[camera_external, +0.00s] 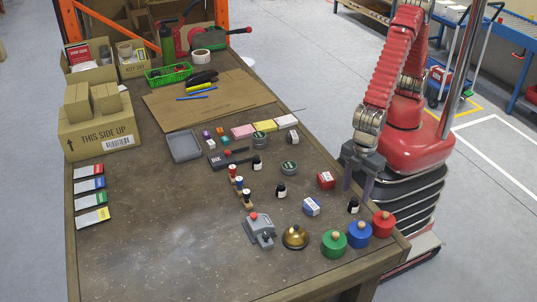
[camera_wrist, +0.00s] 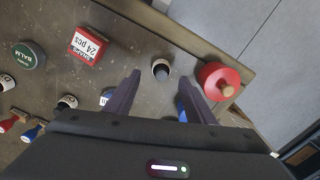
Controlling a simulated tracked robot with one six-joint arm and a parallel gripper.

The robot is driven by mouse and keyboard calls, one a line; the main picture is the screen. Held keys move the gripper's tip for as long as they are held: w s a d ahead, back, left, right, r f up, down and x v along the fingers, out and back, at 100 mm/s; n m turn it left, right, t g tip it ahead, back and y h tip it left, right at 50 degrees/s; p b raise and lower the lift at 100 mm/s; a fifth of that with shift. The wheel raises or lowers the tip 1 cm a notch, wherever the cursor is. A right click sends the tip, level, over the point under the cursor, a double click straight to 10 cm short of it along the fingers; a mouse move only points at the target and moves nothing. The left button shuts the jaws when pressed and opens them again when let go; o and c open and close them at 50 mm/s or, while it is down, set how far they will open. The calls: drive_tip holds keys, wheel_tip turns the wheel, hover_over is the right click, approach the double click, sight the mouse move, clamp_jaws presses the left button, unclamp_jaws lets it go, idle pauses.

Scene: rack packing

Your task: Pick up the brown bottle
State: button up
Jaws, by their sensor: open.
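Several small dark bottles with pale labels stand on the table. In the external view one is near the right edge (camera_external: 353,207), one is near the middle (camera_external: 281,191), and one is farther back (camera_external: 257,164). Their brown colour is hard to confirm at this size. My gripper (camera_external: 358,192) is open and empty above the right-edge bottle. In the wrist view, a dark-capped bottle (camera_wrist: 161,70) stands upright just beyond the open fingertips (camera_wrist: 160,84), centred between them. No contact shows.
A red knobbed weight (camera_wrist: 220,80) stands close to the right finger in the wrist view. A red box (camera_external: 326,180), a blue-and-white box (camera_external: 311,206), a blue weight (camera_external: 360,235) and a green weight (camera_external: 333,244) stand nearby. The table's edge is close on the right.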

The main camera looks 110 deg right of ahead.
sight(354, 199)
drive_tip(key=shift+a+f, duration=0.1)
drive_tip(key=shift+f, duration=2.5)
drive_tip(key=c, duration=1.2)
drive_tip(key=shift+o, duration=0.2)
drive_tip(key=shift+r, duration=0.15)
wheel_tip(354, 199, up, 10)
drive_tip(key=shift+f, duration=0.1)
